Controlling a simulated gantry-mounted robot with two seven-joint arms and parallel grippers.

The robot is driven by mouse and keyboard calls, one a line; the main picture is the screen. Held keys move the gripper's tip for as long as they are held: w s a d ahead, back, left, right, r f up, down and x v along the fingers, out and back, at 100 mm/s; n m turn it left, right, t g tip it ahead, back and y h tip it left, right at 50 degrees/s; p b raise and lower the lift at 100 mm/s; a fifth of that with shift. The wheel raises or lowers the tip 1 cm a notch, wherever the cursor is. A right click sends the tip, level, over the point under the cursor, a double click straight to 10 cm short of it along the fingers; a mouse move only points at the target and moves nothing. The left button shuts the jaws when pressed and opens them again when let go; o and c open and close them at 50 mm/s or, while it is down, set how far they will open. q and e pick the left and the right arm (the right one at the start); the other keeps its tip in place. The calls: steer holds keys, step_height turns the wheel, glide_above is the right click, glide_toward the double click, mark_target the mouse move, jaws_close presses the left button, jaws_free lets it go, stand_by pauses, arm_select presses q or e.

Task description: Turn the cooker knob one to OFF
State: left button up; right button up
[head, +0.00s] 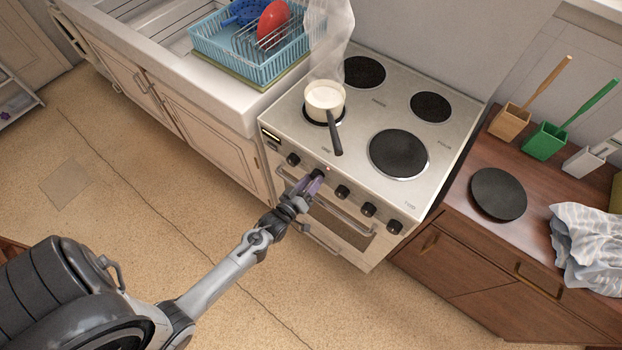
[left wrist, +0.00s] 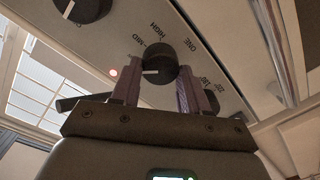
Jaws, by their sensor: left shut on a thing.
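The cooker (head: 372,105) stands in the middle of the head view with a row of dark knobs along its front. My left gripper (head: 312,183) is at the second knob from the left. In the left wrist view, its fingers (left wrist: 158,82) are shut on the cooker knob (left wrist: 157,58), one on each side. The knob is dark and round with a white mark on its lower left edge. My right gripper is not in view.
A steaming white pot (head: 325,98) sits on the front left burner, its dark handle (head: 335,135) pointing toward the cooker's front. The oven handle (head: 342,215) runs below the knobs. A sink counter with a blue dish rack (head: 235,60) is left; a wooden cabinet (head: 470,225) is right.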

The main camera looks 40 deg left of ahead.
arm_select(q)
steer(key=n+p, duration=0.2)
steer(key=n, duration=0.2)
steer(key=shift+r, duration=0.1)
steer(key=shift+a+n+p, duration=0.1)
steer(key=shift+n+p, duration=0.7)
steer(key=shift+n, duration=1.3)
steer(key=o, duration=1.1)
steer(key=shift+c, duration=0.2)
steer(key=shift+s, duration=0.15)
steer(key=s+p, duration=0.1)
steer(key=s, duration=0.9)
steer(key=shift+s+d, duration=0.3)
steer(key=shift+d, duration=0.15)
